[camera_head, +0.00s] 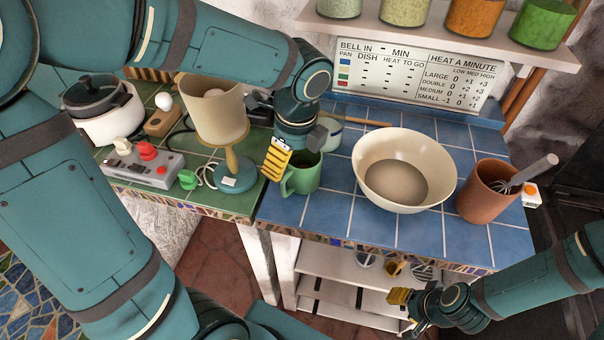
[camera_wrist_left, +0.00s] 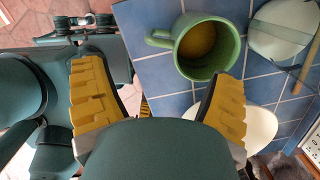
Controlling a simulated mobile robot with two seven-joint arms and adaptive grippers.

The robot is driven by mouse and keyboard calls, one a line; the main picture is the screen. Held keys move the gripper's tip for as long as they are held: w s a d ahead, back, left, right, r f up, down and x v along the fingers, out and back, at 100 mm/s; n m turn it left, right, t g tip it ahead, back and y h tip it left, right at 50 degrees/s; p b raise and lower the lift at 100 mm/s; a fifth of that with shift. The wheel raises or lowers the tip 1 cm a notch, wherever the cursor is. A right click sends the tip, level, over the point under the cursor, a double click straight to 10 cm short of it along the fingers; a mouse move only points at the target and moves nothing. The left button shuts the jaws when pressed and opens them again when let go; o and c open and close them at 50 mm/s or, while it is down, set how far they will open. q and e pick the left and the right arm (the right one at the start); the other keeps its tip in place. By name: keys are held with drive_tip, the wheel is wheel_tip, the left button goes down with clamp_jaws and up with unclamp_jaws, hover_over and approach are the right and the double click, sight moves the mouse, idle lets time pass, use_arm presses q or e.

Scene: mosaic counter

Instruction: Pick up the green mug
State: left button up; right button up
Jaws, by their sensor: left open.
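The green mug (camera_head: 303,180) stands upright on the blue-tiled counter, its handle towards the left in the head view. My left gripper (camera_head: 292,154) is open and close over the mug, hiding part of its rim. In the left wrist view the mug (camera_wrist_left: 214,68) lies beyond the open fingers of the left gripper (camera_wrist_left: 158,75), nearer the right finger, with its handle pointing left. The mug is not between the finger pads there. My right gripper (camera_head: 404,306) is low in front of the counter, away from the mug; its opening is unclear.
A cream bowl (camera_head: 440,190) stands right of the mug, then a terracotta pot (camera_head: 482,200) with a whisk. A lamp (camera_head: 236,178) stands close to its left. Open shelves (camera_head: 330,268) lie below the counter.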

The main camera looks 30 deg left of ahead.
sight(288, 174)
use_arm(q)
drive_tip(key=shift+w+a+f+b, duration=0.1)
drive_tip(key=shift+a+f+b, duration=0.25)
drive_tip(key=shift+f, duration=1)
drive_tip(key=shift+w+a+f+b, duration=0.15)
drive_tip(key=shift+f+b, duration=0.35)
drive_tip(key=shift+f, duration=0.85)
drive_tip(key=shift+s+a+f+b, duration=0.1)
drive_tip(key=shift+a+f+b, duration=0.25)
drive_tip(key=shift+f, duration=1)
drive_tip(key=shift+d, duration=0.15)
drive_tip(key=shift+c, duration=0.4)
drive_tip(key=shift+r, duration=0.1)
drive_tip(key=c, duration=1.4)
